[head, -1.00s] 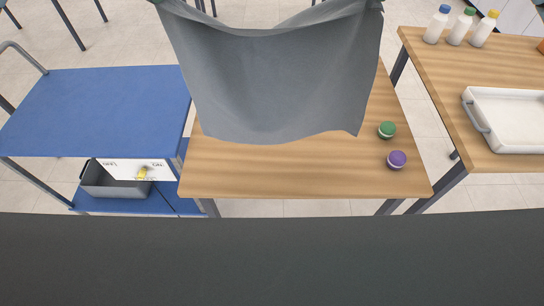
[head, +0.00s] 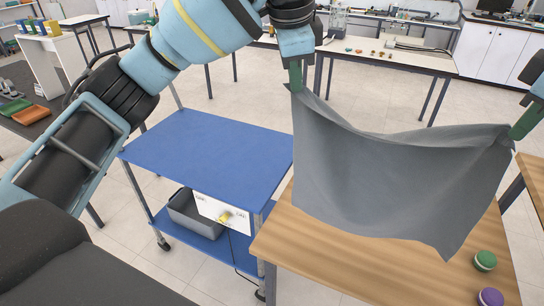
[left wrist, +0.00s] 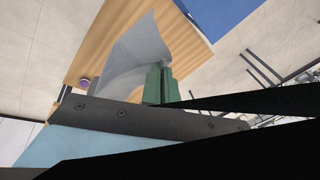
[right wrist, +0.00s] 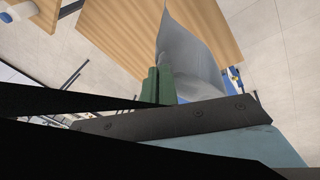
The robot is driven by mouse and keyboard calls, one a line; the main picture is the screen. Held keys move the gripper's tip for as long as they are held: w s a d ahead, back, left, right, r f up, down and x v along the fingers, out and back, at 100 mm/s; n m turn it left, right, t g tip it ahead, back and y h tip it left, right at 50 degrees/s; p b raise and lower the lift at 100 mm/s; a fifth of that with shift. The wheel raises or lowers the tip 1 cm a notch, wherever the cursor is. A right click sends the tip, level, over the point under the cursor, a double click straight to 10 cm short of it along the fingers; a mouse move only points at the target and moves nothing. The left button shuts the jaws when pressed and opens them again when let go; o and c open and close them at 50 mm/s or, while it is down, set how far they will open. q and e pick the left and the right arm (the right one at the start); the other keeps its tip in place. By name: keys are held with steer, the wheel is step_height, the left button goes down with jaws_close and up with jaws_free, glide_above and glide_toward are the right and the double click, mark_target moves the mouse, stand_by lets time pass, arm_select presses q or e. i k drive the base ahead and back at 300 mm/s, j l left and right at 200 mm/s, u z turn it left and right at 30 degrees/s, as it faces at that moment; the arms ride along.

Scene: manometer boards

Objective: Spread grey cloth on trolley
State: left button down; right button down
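The grey cloth (head: 395,170) hangs between my two grippers above the wooden table, its top edge sagging in the middle. My left gripper (head: 296,78) is shut on its upper left corner; the green fingers also show in the left wrist view (left wrist: 158,84). My right gripper (head: 524,124) is shut on the upper right corner; its green fingers show in the right wrist view (right wrist: 158,84). The trolley (head: 208,150) has a bare blue top and stands to the left of the cloth.
The wooden table (head: 300,250) is under the cloth, with a green-topped round item (head: 485,260) and a purple one (head: 490,297) near its right edge. A gap of floor separates table and trolley. White benches (head: 390,62) stand behind.

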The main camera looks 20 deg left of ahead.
mark_target(233, 168)
steer(key=k, duration=0.4)
steer(key=j, duration=0.2)
steer(key=i+j, duration=0.2)
steer(key=j, duration=0.15)
steer(key=i+j, duration=0.2)
steer(key=j, duration=0.2)
steer(key=i+j, duration=0.15)
steer(key=j, duration=0.2)
steer(key=i+j, duration=0.2)
steer(key=j, duration=0.15)
steer(key=i+j, duration=0.2)
steer(key=j, duration=0.2)
steer(key=i+j, duration=0.2)
steer(key=j, duration=0.15)
